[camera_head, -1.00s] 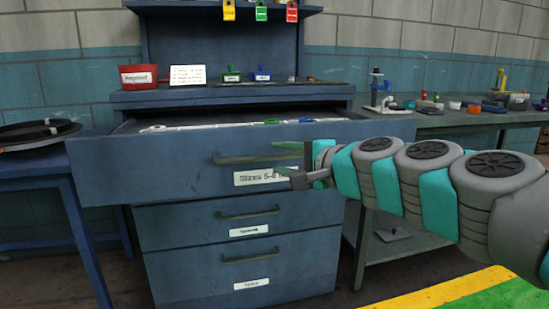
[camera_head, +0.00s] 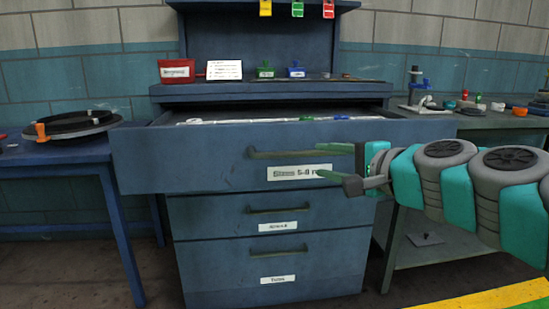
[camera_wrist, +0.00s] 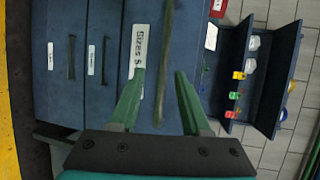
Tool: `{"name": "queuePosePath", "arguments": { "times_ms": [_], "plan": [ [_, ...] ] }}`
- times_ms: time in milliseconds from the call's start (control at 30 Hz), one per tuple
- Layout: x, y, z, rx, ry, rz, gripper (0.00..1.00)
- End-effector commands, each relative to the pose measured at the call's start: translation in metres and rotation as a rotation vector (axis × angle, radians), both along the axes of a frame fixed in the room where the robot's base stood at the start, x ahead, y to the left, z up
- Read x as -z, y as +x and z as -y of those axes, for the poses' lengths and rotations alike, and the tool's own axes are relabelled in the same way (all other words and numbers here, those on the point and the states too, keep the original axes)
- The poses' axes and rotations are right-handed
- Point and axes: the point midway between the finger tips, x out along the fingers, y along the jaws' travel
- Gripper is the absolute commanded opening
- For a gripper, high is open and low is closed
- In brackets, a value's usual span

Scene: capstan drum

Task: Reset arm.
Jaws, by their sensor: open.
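My gripper (camera_head: 338,166) is open and empty in front of the top drawer (camera_head: 200,158) of the blue cabinet, to the right of its handle (camera_head: 290,153). The top drawer is pulled out, with white, green and blue items just showing inside. In the wrist view, my gripper's green fingers (camera_wrist: 158,100) are spread apart, with the long drawer handle (camera_wrist: 166,50) beyond the gap between them. I cannot tell how far the fingers are from the handle. My arm comes in from the right.
The two lower drawers (camera_head: 262,266) look shut. A red bin (camera_head: 177,72), a white card (camera_head: 224,70) and green and blue items stand on the cabinet top. A blue table (camera_head: 60,158) stands at left, a grey bench (camera_head: 478,120) with several items at right.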

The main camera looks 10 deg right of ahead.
Motion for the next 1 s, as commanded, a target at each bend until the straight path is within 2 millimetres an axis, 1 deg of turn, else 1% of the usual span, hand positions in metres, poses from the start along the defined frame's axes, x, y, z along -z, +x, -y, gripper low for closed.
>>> {"name": "queuePosePath", "arguments": {
  "times_ms": [67, 167, 200, 267, 300, 367, 400, 467, 500, 533, 600, 700, 800, 833, 900, 1000],
  "plan": [
    [0.013, -0.004, -0.017, -0.049, -0.059, -0.026, 0.47],
    [0.048, -0.019, -0.052, -0.166, -0.194, -0.092, 0.47],
    [0.068, -0.029, -0.067, -0.225, -0.263, -0.127, 0.47],
    [0.1, -0.048, -0.088, -0.326, -0.371, -0.189, 0.47],
    [0.122, -0.063, -0.097, -0.391, -0.446, -0.23, 0.47],
    [0.154, -0.087, -0.106, -0.49, -0.555, -0.297, 0.47],
    [0.175, -0.106, -0.11, -0.559, -0.625, -0.344, 0.47],
    [0.205, -0.135, -0.109, -0.661, -0.73, -0.421, 0.47],
    [0.224, -0.156, -0.105, -0.729, -0.797, -0.476, 0.47],
    [0.235, -0.171, -0.1, -0.776, -0.844, -0.514, 0.47],
    [0.258, -0.205, -0.085, -0.879, -0.944, -0.606, 0.47],
    [0.278, -0.246, -0.06, -0.996, -1.053, -0.727, 0.47],
    [0.287, -0.274, -0.04, -1.073, -1.119, -0.813, 0.47],
    [0.288, -0.279, -0.035, -1.088, -1.133, -0.831, 0.47],
    [0.289, -0.287, -0.028, -1.109, -1.153, -0.86, 0.47],
    [0.29, -0.291, -0.024, -1.122, -1.164, -0.875, 0.47]
  ]
}}
